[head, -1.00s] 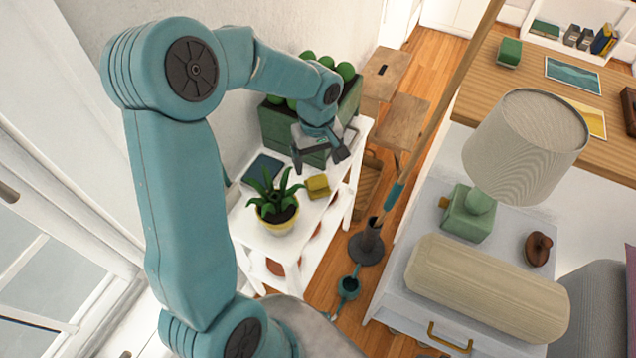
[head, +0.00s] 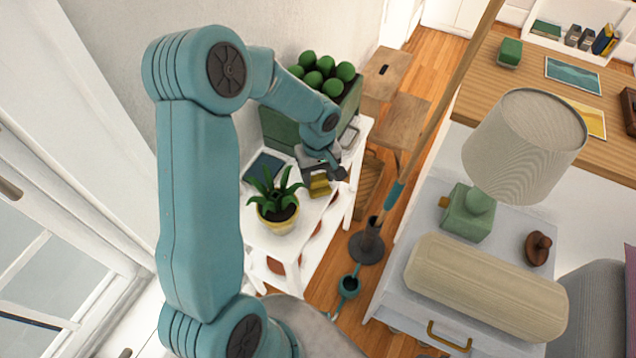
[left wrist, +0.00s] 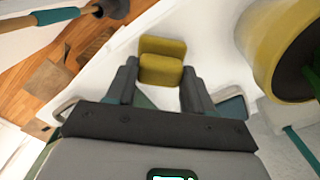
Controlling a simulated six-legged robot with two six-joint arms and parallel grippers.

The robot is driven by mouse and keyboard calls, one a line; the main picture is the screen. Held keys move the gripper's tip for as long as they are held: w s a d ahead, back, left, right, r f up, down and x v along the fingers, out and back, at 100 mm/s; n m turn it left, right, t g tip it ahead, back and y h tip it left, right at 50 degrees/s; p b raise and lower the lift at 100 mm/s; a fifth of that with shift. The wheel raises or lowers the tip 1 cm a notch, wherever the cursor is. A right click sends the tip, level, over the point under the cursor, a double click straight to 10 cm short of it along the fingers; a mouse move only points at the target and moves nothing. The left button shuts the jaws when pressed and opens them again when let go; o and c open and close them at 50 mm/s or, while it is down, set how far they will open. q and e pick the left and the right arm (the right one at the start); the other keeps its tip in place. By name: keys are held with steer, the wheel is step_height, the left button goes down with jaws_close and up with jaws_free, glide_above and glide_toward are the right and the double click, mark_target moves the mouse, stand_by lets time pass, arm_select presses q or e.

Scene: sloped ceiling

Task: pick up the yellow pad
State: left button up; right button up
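The yellow pad (head: 319,188) lies on the white shelf table (head: 251,230), behind and right of a potted plant. My left gripper (head: 322,172) is right above the pad in the head view and partly covers it. In the left wrist view the pad (left wrist: 161,62) shows between and just beyond the two fingertips of my left gripper (left wrist: 160,78). The pad looks folded or stepped, with a raised far part. My right gripper is not in view.
The potted plant (head: 277,205) stands close to the pad; its yellow pot (left wrist: 275,50) is right of the gripper in the wrist view. A dark blue book (head: 263,168) and a green planter box (head: 279,130) are also on the table. A pole in a stand (head: 367,245) rises beside it.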

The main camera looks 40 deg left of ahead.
mark_target(318, 177)
arm_select(q)
steer(key=shift+c, duration=0.5)
steer(key=shift+r, duration=0.1)
steer(key=shift+r, duration=0.45)
step_height(318, 177, up, 19)
steer(key=p, duration=0.1)
